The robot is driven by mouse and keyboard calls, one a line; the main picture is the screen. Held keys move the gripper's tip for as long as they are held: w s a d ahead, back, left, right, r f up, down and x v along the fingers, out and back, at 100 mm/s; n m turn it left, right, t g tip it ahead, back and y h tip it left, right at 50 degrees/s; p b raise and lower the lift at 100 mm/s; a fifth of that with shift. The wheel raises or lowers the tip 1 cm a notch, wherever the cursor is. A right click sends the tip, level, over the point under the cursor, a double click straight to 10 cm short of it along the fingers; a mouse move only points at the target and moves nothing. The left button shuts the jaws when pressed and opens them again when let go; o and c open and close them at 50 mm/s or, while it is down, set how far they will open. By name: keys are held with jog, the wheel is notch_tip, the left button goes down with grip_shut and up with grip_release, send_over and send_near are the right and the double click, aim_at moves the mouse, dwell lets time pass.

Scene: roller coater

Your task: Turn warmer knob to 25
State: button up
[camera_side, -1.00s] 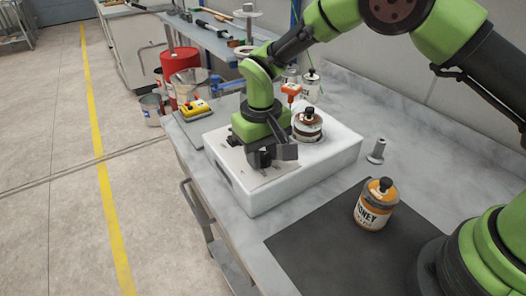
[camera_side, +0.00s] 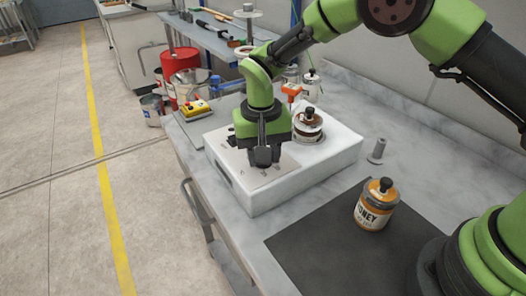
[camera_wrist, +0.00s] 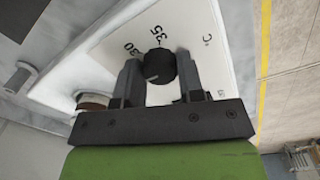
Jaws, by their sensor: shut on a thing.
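The black round warmer knob (camera_wrist: 158,66) sits on a white dial plate (camera_wrist: 105,58) in the wrist view. My gripper (camera_wrist: 159,72) has one finger on each side of the knob and is shut on it. The numbers 30 and 35 and a °C mark show on the plate. Other markings are partly hidden by the gripper, and where the knob points is not clear. In the side view my gripper (camera_side: 264,157) points down onto the plate on the white warmer box (camera_side: 300,180). There the gripper hides the knob.
A jar with a dark lid (camera_side: 308,126) stands on the warmer box, close to my gripper. A honey jar (camera_side: 375,206) stands on a dark mat (camera_side: 325,250). A grey metal post (camera_side: 377,150) stands right of the box.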

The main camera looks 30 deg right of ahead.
jog(key=shift+w, duration=0.1)
jog(key=o, duration=0.9)
notch_tip(320, 180, up, 10)
jog(key=shift+a, duration=0.15)
jog(key=s+d+r+t+y, duration=0.1)
jog(key=s+d+r+t, duration=0.1)
jog(key=s+d+r, duration=0.3)
jog(key=s+d+r+t+y, duration=0.1)
jog(key=s+d+r, duration=0.15)
jog(key=r, duration=0.55)
jog(key=s+d+t, duration=0.1)
jog(key=s, duration=0.4)
jog(key=s+d+t, duration=0.1)
jog(key=s+t, duration=0.1)
jog(key=s, duration=0.3)
jog(key=s+d+t, duration=0.1)
jog(key=s, duration=0.5)
jog(key=shift+d+r, duration=0.2)
jog(key=shift+d, duration=0.15)
